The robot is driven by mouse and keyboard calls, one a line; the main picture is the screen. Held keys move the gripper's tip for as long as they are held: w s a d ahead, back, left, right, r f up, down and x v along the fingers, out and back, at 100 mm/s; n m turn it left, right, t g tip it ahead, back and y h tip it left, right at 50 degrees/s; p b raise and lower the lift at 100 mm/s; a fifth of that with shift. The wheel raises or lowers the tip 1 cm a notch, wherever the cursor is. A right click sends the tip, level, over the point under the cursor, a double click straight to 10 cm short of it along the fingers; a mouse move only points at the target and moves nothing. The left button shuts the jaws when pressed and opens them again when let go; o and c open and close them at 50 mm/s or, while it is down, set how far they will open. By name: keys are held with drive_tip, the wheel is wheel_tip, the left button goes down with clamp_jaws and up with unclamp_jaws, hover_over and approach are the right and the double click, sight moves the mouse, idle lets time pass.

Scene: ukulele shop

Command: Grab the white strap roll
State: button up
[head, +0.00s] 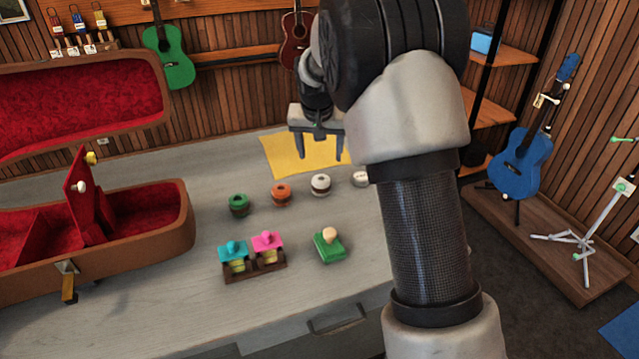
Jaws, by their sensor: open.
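A white strap roll (320,184) with a darker lower part sits upright on the grey counter (200,290), in a row with similar rolls. My gripper (320,156) points down with its fingers apart and nothing between them. In the picture it is just above and beyond the white roll, over the yellow cloth (280,152). I cannot tell its exact height from this one view. At the right end of the row, a pale, low round item (360,178) is partly hidden by my arm.
Green (239,203) and orange (281,193) rolls stand left of the white one. Nearer are a green block with a pale knob (329,246) and a rack with teal and pink items (254,270). An open red-lined case (160,235) fills the counter's left.

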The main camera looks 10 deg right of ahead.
drive_tip(key=b, duration=0.1)
approach(321, 179)
drive_tip(key=x, duration=0.5)
drive_tip(key=shift+w+d+f, duration=0.1)
drive_tip(key=shift+w, duration=0.15)
drive_tip(key=shift+s+b+x, duration=0.1)
drive_tip(key=shift+b+x, duration=0.15)
drive_tip(key=shift+x, duration=1.1)
drive_tip(key=shift+s+b+x, duration=0.15)
drive_tip(key=shift+b+x, duration=0.1)
drive_tip(key=shift+x, duration=1.1)
drive_tip(key=shift+c, duration=0.2)
drive_tip(key=c, duration=1.1)
drive_tip(key=shift+c, duration=0.2)
